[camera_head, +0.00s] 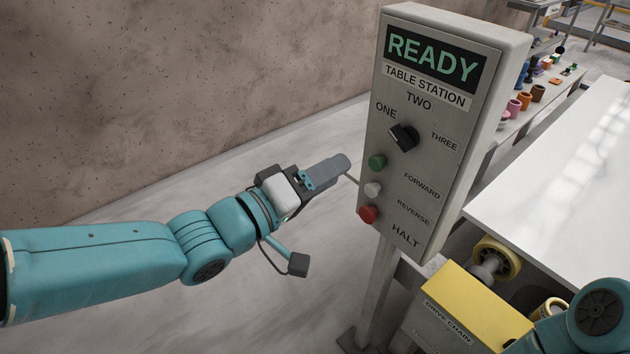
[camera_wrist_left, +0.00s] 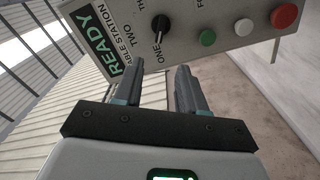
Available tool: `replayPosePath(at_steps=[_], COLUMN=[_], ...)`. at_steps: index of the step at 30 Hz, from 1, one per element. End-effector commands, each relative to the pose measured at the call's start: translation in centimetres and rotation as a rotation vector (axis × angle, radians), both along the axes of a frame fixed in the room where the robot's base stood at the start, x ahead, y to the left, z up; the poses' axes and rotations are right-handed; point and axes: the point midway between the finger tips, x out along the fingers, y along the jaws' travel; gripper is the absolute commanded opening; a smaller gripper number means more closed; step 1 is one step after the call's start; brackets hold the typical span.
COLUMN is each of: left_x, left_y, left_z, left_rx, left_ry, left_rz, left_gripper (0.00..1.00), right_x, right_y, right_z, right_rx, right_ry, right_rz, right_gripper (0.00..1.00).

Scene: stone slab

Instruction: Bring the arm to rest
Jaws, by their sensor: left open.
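My left arm reaches in from the left in the head view, with its gripper (camera_head: 330,172) just left of the grey control panel (camera_head: 440,130). In the left wrist view the two fingers of my left gripper (camera_wrist_left: 160,88) stand apart with nothing between them. The panel shows beyond the fingertips there (camera_wrist_left: 235,45). I cannot tell whether a finger touches the panel. The panel carries a READY display, a black selector knob (camera_head: 404,137), and green (camera_head: 377,162), white (camera_head: 373,189) and red (camera_head: 367,214) buttons. My right gripper is not in view.
A white slab (camera_head: 570,180) lies right of the panel. A yellow drive chain box (camera_head: 460,315) stands below it. Several coloured cups (camera_head: 515,108) stand on a bench at the back right. A brown wall (camera_head: 180,90) runs behind. The floor left of the panel is clear.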

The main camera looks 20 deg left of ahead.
Motion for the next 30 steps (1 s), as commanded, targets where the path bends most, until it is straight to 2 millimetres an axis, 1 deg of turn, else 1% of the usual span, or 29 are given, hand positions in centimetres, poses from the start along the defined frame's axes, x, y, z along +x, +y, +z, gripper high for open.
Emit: replayPosePath(at_steps=[1, 3, 6, 20, 22, 23, 25, 26, 29, 30], left_x=[-0.6, -1.2, -1.8, -1.9, -1.7, -1.4, -0.6, -0.2, 0.8, 0.9], left_y=[0.6, 1.0, 1.3, 1.4, 1.7, 1.7, 1.6, 1.5, 1.2, 1.3], left_z=[0.1, 0.1, 0.1, 0.0, -0.2, -0.8, -3.3, -4.9, -12.2, -15.6], left_rx=[-0.001, -0.002, -0.002, -0.001, -0.001, 0.001, 0.005, 0.008, -0.008, -0.018], left_ry=[-0.001, -0.002, -0.001, 0.000, 0.009, 0.025, 0.090, 0.132, 0.329, 0.424], left_rz=[0.003, 0.003, 0.000, 0.000, 0.007, 0.009, 0.007, 0.006, 0.015, 0.033], left_gripper=[0.40, 0.40, 0.40, 0.40, 0.40, 0.40, 0.40, 0.40, 0.40, 0.40], right_x=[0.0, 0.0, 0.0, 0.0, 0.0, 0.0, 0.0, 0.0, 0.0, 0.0], right_y=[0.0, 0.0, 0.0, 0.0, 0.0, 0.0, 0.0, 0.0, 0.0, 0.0], right_z=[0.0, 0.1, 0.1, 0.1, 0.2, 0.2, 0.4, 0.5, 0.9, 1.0], right_rx=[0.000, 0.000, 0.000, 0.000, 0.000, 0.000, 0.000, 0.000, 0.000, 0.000], right_ry=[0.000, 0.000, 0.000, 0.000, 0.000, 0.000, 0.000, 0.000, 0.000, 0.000], right_rz=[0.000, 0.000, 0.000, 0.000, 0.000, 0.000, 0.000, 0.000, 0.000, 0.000], right_gripper=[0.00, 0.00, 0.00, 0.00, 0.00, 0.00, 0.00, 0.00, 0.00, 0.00])
